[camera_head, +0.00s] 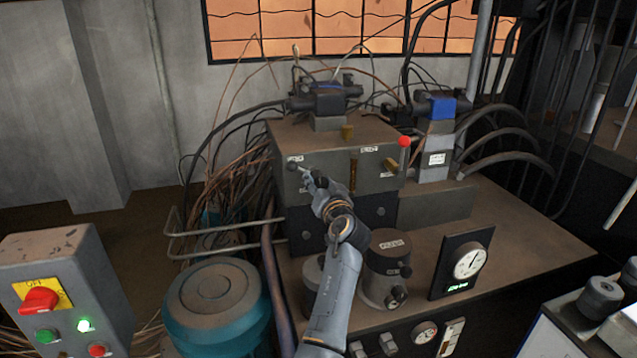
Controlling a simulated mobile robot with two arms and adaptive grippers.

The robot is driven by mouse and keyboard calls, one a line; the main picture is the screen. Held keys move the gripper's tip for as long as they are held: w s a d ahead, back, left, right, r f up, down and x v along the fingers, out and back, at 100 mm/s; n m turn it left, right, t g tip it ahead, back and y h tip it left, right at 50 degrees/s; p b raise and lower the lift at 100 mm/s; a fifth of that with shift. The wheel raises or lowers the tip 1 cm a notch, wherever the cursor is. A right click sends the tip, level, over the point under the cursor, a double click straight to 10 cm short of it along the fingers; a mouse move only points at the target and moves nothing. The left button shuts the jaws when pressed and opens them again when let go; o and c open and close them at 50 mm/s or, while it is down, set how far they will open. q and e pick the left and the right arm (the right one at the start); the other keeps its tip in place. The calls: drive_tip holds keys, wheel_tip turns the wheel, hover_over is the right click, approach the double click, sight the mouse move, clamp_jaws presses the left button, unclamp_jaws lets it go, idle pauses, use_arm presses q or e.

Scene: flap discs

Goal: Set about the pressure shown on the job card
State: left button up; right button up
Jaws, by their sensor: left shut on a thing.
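A dark manifold block (330,145) stands on the bench with small white labels, too small to read. My left gripper (309,182) is at the left part of its front face, shut on a small knob (303,169) below a label. The fingers hide part of the knob. A round pressure gauge (468,262) with a white dial sits in a black panel to the right, with a green lit readout (458,288) beneath. The needle points to the upper right; I cannot read the figures. I cannot make out a job card. My right gripper is not in view.
A red ball-topped lever (404,142) stands at the block's right end. Grey cylinders (387,262) stand beside my arm. A control box (62,290) with a red switch and a teal motor (217,308) are at lower left. Loose cables crowd the block's left side.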

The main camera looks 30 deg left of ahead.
use_arm(q)
drive_tip(key=shift+m, duration=1.2)
drive_tip(key=shift+m+p, duration=0.35)
drive_tip(key=shift+m, duration=0.45)
drive_tip(key=m+p, duration=0.1)
drive_tip(key=m, duration=0.2)
drive_tip(key=shift+m, duration=0.4)
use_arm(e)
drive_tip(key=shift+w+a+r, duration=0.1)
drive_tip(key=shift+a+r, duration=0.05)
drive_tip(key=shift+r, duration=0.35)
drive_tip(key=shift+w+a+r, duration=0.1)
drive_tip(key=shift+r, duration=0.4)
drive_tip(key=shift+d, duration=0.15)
use_arm(q)
drive_tip(key=o, duration=1.1)
drive_tip(key=shift+o, duration=0.2)
